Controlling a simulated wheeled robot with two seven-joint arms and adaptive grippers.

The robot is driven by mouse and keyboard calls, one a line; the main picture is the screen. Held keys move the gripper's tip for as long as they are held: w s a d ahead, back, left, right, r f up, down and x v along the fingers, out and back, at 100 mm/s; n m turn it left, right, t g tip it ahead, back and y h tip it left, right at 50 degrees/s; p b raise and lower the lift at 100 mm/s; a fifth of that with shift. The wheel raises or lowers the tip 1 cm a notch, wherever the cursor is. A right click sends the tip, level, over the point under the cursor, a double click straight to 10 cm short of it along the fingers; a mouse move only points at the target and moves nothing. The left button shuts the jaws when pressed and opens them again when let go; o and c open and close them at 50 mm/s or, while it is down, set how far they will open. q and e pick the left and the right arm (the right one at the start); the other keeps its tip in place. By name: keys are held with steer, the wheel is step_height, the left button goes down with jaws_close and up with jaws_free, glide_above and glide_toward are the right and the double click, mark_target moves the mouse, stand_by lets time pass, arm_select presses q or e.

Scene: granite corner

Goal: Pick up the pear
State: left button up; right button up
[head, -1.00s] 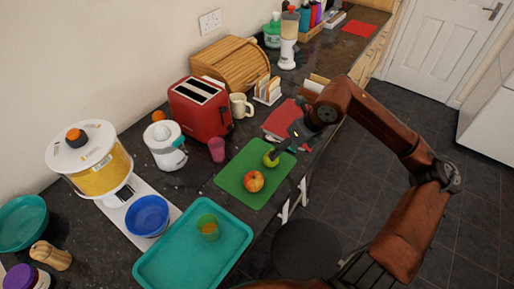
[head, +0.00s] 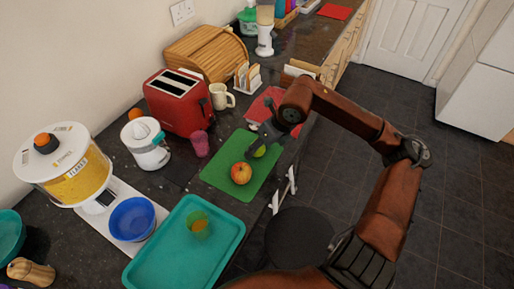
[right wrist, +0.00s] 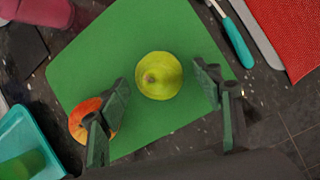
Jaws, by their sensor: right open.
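The yellow-green pear (right wrist: 159,76) stands on the green cutting mat (right wrist: 85,62), seen from above in the right wrist view. In the head view the pear (head: 259,151) is partly hidden by my right gripper (head: 262,143). In the right wrist view my right gripper (right wrist: 166,95) is open, with one finger on each side of the pear and a gap on both sides. I cannot tell how high the fingertips are above the mat. A red and yellow apple (head: 241,173) sits on the mat near the pear. My left gripper is not in view.
The apple (right wrist: 84,120) lies close beside my left-hand finger in the right wrist view. A teal-handled utensil (right wrist: 238,42) lies beyond the mat.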

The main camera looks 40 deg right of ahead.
steer(key=shift+c, duration=0.6)
steer(key=c, duration=1.1)
steer(key=shift+c, duration=0.4)
steer(key=shift+r, duration=0.1)
